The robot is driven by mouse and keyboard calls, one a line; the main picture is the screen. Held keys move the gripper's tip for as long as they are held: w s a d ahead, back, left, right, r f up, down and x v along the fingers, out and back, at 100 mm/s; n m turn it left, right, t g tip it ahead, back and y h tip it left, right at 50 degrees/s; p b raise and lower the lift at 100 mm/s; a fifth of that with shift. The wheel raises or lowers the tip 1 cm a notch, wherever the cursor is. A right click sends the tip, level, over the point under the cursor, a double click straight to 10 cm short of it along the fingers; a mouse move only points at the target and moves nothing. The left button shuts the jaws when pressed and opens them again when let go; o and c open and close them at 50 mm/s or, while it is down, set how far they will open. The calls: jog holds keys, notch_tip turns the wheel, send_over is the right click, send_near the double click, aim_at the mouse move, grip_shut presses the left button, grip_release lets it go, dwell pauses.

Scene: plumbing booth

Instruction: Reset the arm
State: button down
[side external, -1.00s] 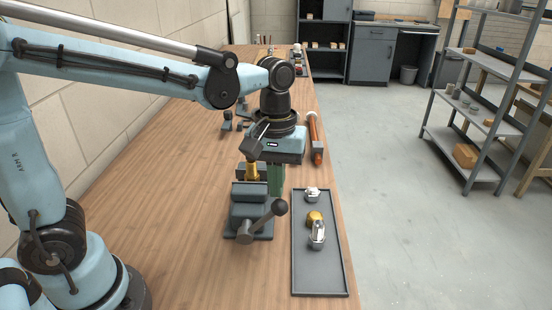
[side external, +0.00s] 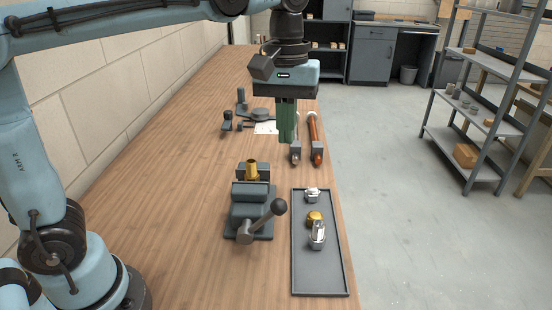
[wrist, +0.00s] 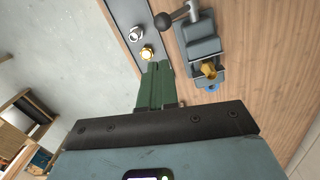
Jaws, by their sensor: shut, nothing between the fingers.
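My gripper (side external: 288,122) hangs in the air above the bench, its green fingers pointing down, shut and empty. In the wrist view the green fingers (wrist: 156,86) lie together with nothing between them. In the side view the gripper is behind and to the right of a grey vise (side external: 250,207) with a black-knobbed handle. A brass fitting (side external: 252,170) stands upright at the vise jaws, apart from my gripper.
A dark tray (side external: 320,275) at the bench's right edge holds silver and brass fittings. Two pipe tools (side external: 315,150) lie behind it, near the gripper. A white sheet (side external: 266,128) and small dark parts lie farther back. The left bench is clear.

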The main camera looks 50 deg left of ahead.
jog(key=s+a+f+m+t, duration=0.6)
jog(key=a+f+m+t, duration=0.1)
jog(key=f, duration=0.3)
jog(key=shift+s+a+f+t+y, duration=0.3)
jog(key=shift+a+f, duration=0.05)
jog(key=shift+a, duration=0.15)
